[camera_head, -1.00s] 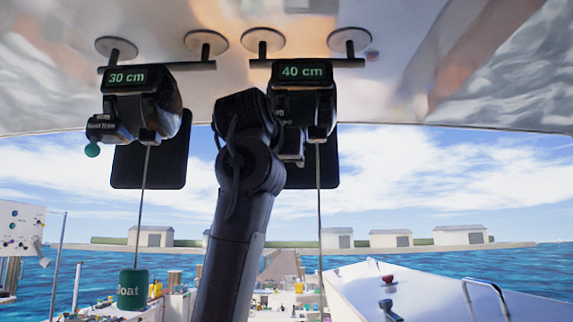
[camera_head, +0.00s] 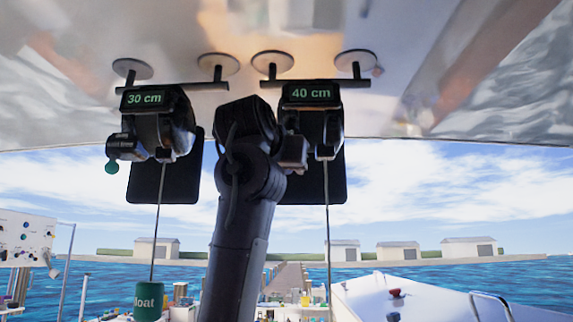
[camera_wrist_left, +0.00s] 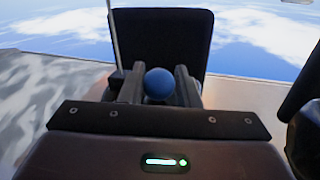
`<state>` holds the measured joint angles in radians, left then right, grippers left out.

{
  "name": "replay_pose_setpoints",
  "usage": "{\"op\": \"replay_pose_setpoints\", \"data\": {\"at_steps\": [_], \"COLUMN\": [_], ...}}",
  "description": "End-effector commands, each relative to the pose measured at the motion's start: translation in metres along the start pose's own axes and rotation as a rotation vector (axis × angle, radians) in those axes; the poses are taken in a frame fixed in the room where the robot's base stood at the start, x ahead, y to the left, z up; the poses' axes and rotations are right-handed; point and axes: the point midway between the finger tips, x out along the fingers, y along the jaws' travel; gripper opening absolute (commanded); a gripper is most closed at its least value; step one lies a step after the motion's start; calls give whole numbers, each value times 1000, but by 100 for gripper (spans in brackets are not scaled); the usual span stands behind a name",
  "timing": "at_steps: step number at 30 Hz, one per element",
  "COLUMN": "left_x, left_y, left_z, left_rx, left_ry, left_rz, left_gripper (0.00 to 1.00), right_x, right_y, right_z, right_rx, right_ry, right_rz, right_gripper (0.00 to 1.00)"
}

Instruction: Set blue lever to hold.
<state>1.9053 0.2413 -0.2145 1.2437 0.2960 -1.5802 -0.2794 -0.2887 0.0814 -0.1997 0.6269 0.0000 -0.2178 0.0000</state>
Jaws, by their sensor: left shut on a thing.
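The blue lever's round knob (camera_wrist_left: 159,84) shows in the left wrist view. My left gripper (camera_wrist_left: 160,73) is shut on it, with one dark finger on each side. The rest of the lever is hidden behind the gripper. In the head view my left arm rises in front of the right-hand hoist (camera_head: 311,94), which reads 40 cm. The arm hides the fingers, the blue knob and part of that hoist. My right gripper is not in view.
A second hoist (camera_head: 144,98), reading 30 cm, hangs left of my arm with a green-knobbed lever (camera_head: 112,167) and a cable to a green float (camera_head: 148,301). Another cable (camera_head: 327,220) hangs from the right hoist. Both hoists hang from the curved ceiling (camera_head: 300,25).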

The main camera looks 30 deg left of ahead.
Motion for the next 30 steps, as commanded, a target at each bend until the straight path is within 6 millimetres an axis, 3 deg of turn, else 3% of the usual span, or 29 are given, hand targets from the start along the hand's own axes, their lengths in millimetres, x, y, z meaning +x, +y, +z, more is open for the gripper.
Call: {"op": "replay_pose_setpoints", "data": {"at_steps": [9,30], "left_x": [-2,-8], "left_y": [-7,-30], "left_z": [6,11], "left_rx": [189,623], "left_ry": [-42,-130], "left_rz": [117,380], "left_gripper": [6,4], "right_x": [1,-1], "right_y": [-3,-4], "right_z": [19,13], "right_rx": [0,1], "right_ry": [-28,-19], "right_rz": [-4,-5], "right_gripper": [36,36]}}
